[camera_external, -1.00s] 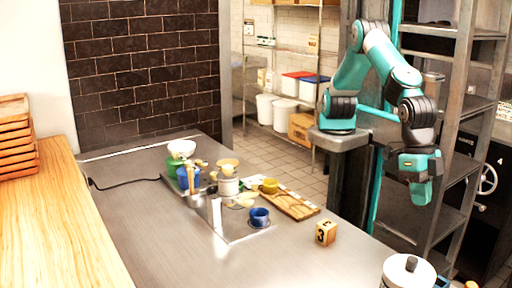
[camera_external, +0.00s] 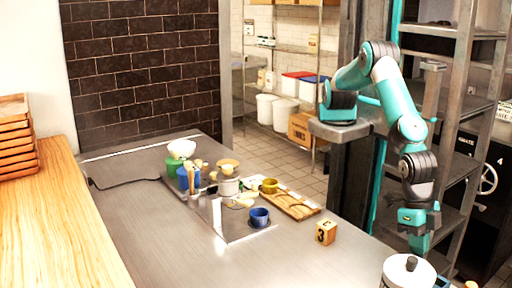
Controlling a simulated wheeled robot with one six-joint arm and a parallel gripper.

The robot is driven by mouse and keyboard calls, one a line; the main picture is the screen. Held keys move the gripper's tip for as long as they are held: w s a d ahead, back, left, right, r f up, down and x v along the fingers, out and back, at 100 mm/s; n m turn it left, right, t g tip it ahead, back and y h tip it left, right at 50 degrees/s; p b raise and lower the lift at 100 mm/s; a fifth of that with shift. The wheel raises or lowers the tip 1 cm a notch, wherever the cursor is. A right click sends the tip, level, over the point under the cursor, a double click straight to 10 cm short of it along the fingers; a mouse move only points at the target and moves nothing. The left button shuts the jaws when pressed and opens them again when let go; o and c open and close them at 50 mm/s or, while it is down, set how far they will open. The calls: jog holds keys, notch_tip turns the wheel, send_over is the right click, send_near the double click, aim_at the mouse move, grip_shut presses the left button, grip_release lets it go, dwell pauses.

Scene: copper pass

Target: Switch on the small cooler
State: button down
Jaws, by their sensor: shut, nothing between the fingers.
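My gripper (camera_external: 419,246) hangs pointing down at the right, beyond the counter's right edge and above the white lidded pot in the picture. It is shut and empty, and touches nothing that I can see. I cannot make out a small cooler or its switch for certain in this view. A black cable (camera_external: 125,187) runs along the left part of the counter toward a cluster of things, and what it joins is hidden.
On the steel counter (camera_external: 150,240) stand a white bowl (camera_external: 181,148), a blue cup (camera_external: 259,217), a wooden board (camera_external: 291,205) and a numbered wooden block (camera_external: 326,232). A white pot (camera_external: 408,273) is at the front right. The counter's front middle is clear.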

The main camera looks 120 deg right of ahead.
jog(key=shift+w+f, duration=0.25)
jog(key=shift+f, duration=0.85)
